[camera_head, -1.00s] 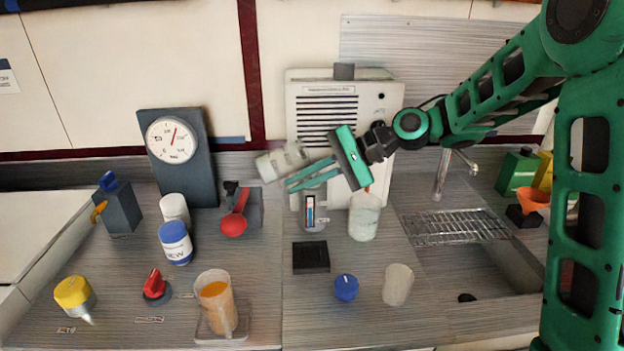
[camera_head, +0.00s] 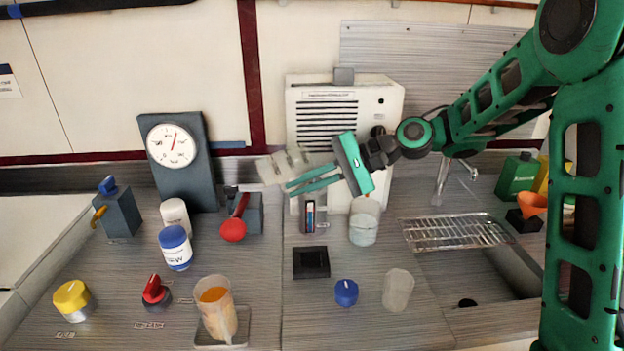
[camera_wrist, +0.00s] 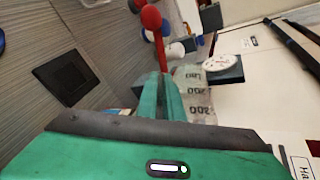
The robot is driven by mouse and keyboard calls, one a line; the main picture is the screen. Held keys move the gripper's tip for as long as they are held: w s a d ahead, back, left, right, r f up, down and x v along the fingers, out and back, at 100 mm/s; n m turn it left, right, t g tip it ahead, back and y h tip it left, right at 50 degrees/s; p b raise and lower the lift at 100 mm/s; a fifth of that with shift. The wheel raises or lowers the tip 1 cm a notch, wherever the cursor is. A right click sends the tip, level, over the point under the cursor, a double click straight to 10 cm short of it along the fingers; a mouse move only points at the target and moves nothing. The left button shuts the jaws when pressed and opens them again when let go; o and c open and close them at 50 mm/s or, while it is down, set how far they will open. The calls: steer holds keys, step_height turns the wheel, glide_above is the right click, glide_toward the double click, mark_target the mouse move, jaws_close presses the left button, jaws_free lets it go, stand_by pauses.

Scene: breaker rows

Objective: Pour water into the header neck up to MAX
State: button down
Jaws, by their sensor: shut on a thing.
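My gripper (camera_head: 290,186) is shut on a translucent beaker (camera_head: 270,168), held in the air in front of the white slatted unit. The beaker is tilted far over, its wide end toward the left. In the wrist view its marks 100, 200 and 300 show beside the fingers (camera_wrist: 168,82); I cannot make out a water level in it. Below the gripper, a clear vessel with a blue-and-red gauge strip (camera_head: 310,215) stands at the foot of the white unit (camera_head: 300,95). Its upper part is hidden by my gripper, and I cannot make out the neck opening or the MAX mark.
A translucent jar (camera_head: 364,222) stands right of the gauge vessel. A black square (camera_head: 311,262), blue cap (camera_head: 346,292) and empty-looking cup (camera_head: 398,290) are in front. A red-knobbed lever (camera_head: 233,230) is at left, a jug of orange liquid (camera_head: 216,312) nearer, a sink rack (camera_head: 455,232) right.

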steer(key=shift+r+b, duration=0.1)
steer(key=shift+b, duration=0.7)
steer(key=shift+s+a+n+h, duration=0.2)
steer(key=shift+a+n+h, duration=0.1)
steer(key=shift+h, duration=0.3)
steer(key=shift+r+t+h, duration=0.3)
steer(key=shift+r+h, duration=0.1)
steer(key=shift+h, duration=0.7)
steer(key=shift+d+h, duration=0.2)
steer(key=shift+h, duration=0.1)
steer(key=shift+w, duration=0.1)
